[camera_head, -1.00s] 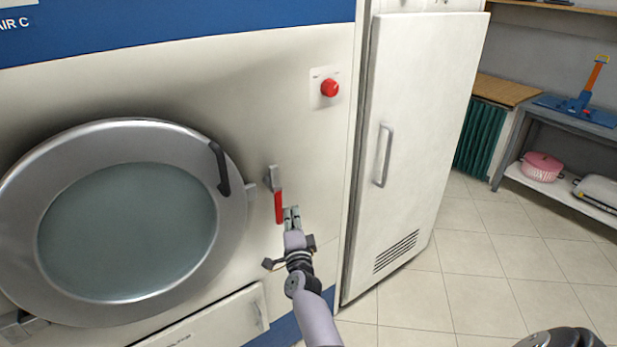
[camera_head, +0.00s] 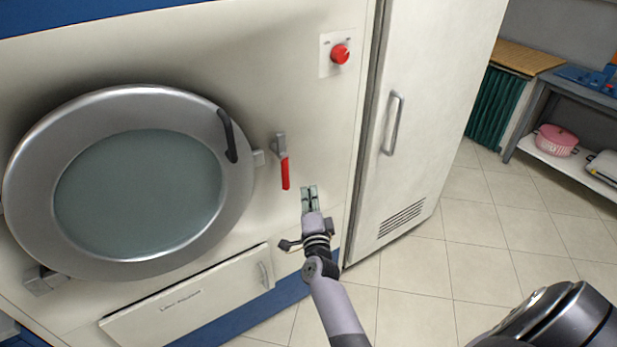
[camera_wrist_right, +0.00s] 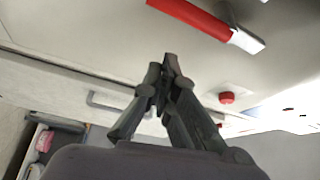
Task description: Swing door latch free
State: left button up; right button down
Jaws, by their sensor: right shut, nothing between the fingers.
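The latch (camera_head: 282,160) has a grey pivot and a red grip that hangs down on the machine front, right of the round door (camera_head: 28,190). The round door has a steel rim, a glass pane and a black handle (camera_head: 227,136), and it looks closed. My right gripper (camera_head: 309,189) is shut and empty, to the right of and slightly below the red grip, apart from it. In the right wrist view the gripper (camera_wrist_right: 168,62) is shut and the latch's red grip (camera_wrist_right: 195,17) lies beyond the fingertips at the top. My left gripper is not in view.
A red knob (camera_head: 340,53) sits on the panel above right of the latch. A white cabinet door with a grey handle (camera_head: 393,123) stands to the right. A drawer front (camera_head: 190,303) is below the round door. Tiled floor (camera_head: 475,235) is clear at right.

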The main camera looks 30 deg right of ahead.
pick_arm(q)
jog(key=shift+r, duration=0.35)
pick_arm(e)
jog(key=shift+s+a+f, duration=0.15)
jog(key=shift+s, duration=0.7)
